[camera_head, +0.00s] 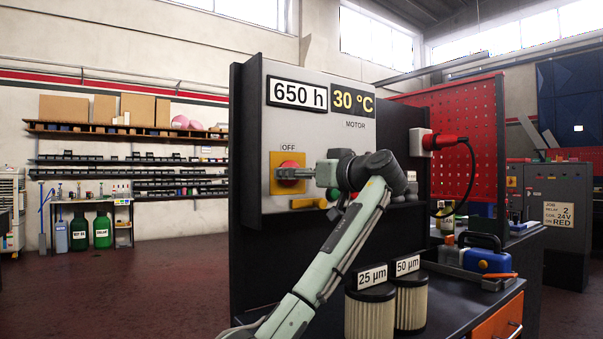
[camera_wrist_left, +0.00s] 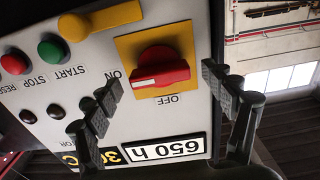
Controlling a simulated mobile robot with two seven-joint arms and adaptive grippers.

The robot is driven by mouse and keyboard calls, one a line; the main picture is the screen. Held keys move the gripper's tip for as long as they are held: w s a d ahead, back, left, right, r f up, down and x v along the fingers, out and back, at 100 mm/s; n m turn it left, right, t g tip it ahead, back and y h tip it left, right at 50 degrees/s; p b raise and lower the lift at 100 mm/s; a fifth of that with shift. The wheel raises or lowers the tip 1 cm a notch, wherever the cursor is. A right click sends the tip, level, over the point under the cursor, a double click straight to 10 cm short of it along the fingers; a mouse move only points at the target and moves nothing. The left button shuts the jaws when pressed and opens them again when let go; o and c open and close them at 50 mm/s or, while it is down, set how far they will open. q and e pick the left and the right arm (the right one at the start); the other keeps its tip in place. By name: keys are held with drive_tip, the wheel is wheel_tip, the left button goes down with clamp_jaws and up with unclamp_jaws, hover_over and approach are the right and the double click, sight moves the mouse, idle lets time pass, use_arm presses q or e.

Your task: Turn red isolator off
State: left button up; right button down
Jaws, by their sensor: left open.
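The red isolator knob (camera_head: 288,170) sits on a yellow square plate (camera_head: 274,158) on the light grey motor panel, below an OFF label. In the left wrist view the knob (camera_wrist_left: 160,66) is seen close up and upside down. Its handle lies sideways, with its white mark at the end by the ON label; OFF is beside another edge of the plate. My left gripper (camera_head: 304,173) is right at the knob. Its fingers (camera_wrist_left: 163,82) are open, one on each side of the knob, with visible gaps. My right gripper is not in view.
A yellow lever (camera_head: 311,203) is below the knob. Green (camera_wrist_left: 51,50) and red (camera_wrist_left: 15,63) buttons are on the same panel. Two filters (camera_head: 370,318) stand on the bench below my arm. A red plug (camera_head: 440,141) with a hanging cable is to the right.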

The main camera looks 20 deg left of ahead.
use_arm(q)
drive_tip(key=c, duration=1.2)
drive_tip(key=shift+o, duration=0.2)
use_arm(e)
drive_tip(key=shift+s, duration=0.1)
use_arm(q)
drive_tip(key=shift+n+b, duration=0.75)
drive_tip(key=shift+n, duration=8.25)
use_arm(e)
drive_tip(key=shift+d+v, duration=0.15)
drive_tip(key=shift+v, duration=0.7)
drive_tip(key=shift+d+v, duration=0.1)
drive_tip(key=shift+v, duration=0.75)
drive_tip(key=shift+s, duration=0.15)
use_arm(q)
drive_tip(key=o, duration=1.2)
drive_tip(key=shift+c, duration=0.2)
